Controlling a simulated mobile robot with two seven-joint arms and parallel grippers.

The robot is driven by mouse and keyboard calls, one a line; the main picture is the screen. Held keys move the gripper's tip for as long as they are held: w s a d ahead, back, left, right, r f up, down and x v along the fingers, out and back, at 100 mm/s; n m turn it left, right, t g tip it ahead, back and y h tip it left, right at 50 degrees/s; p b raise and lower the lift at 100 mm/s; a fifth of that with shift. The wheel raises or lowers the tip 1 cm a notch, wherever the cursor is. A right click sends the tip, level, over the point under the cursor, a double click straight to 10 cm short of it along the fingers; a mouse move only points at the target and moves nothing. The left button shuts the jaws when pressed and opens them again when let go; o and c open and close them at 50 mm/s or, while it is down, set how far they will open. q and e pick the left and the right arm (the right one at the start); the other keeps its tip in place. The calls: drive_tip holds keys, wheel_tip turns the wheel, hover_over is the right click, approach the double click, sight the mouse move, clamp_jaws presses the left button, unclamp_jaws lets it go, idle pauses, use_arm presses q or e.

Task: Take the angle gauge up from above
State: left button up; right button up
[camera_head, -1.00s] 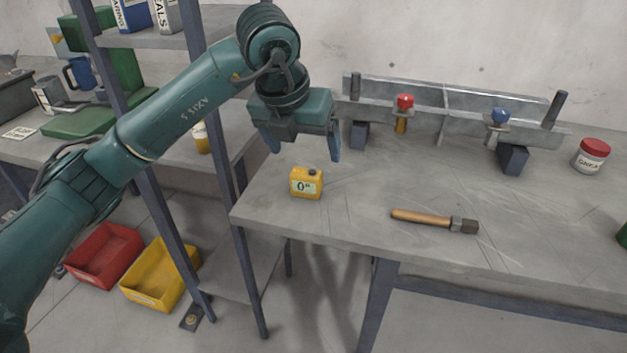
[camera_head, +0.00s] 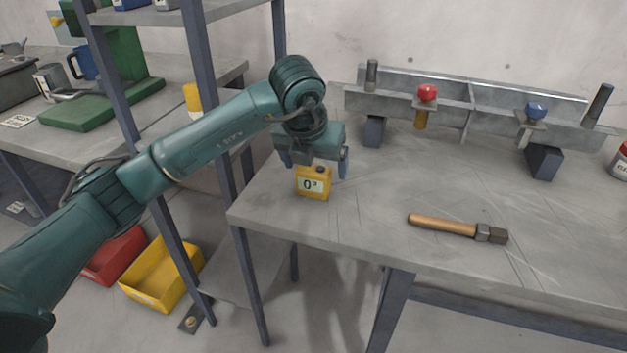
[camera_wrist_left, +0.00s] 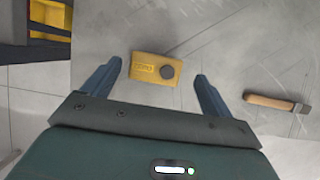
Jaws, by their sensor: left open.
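The angle gauge (camera_head: 313,184) is a small yellow box with a "0°" display on its front and a dark knob on top. It stands upright on the grey workbench near its left end. My left gripper (camera_head: 315,168) is open and points down, just above and behind the gauge in the head view. In the left wrist view the gauge (camera_wrist_left: 156,69) lies ahead of and between the two open fingers (camera_wrist_left: 158,75), apart from both. My right gripper is not in view.
A metal rail fixture (camera_head: 480,100) with red and blue knobs stands at the back. Shelf posts stand left of the bench.

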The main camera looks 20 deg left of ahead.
sight(313, 169)
use_arm(q)
drive_tip(key=x, duration=0.4)
drive_tip(key=shift+w+a+f, duration=0.15)
drive_tip(key=shift+a+f, duration=0.1)
drive_tip(key=shift+f, duration=0.05)
drive_tip(key=c, duration=1.3)
